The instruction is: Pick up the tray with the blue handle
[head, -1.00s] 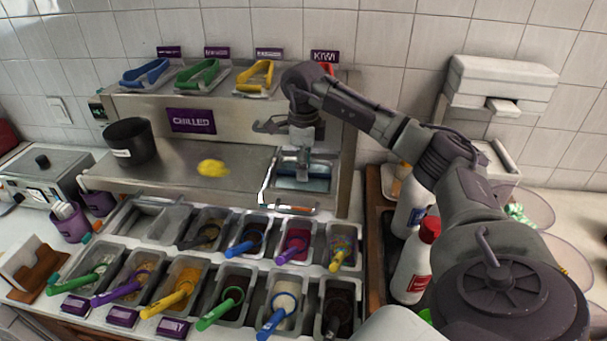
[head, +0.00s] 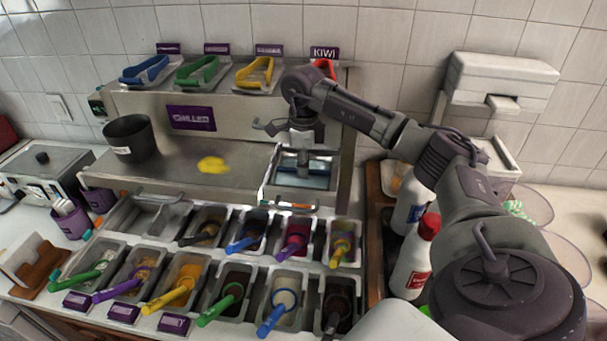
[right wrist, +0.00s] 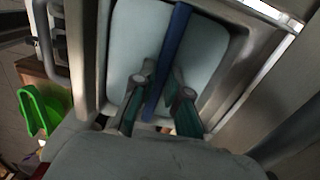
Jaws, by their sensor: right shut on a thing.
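My right gripper (head: 303,172) reaches down over a pale metal tray (head: 290,205) at the right end of the steel counter. In the right wrist view, the tray shows a pale blue-white inside (right wrist: 206,60) and a blue handle (right wrist: 170,60) running across it. The two fingers of the right gripper (right wrist: 163,98) stand on either side of the blue handle, shut on it. In the head view the gripper and wrist hide most of the handle. I cannot tell whether the tray is lifted off its support. My left gripper is not in view.
Trays with blue, green and yellow tongs (head: 255,73) stand on the upper shelf. Topping bins with coloured scoops (head: 285,300) fill the front. A black pot (head: 131,140) is at left. Bottles (head: 412,262) stand close to my right arm. A yellow blob (head: 213,164) lies on the counter.

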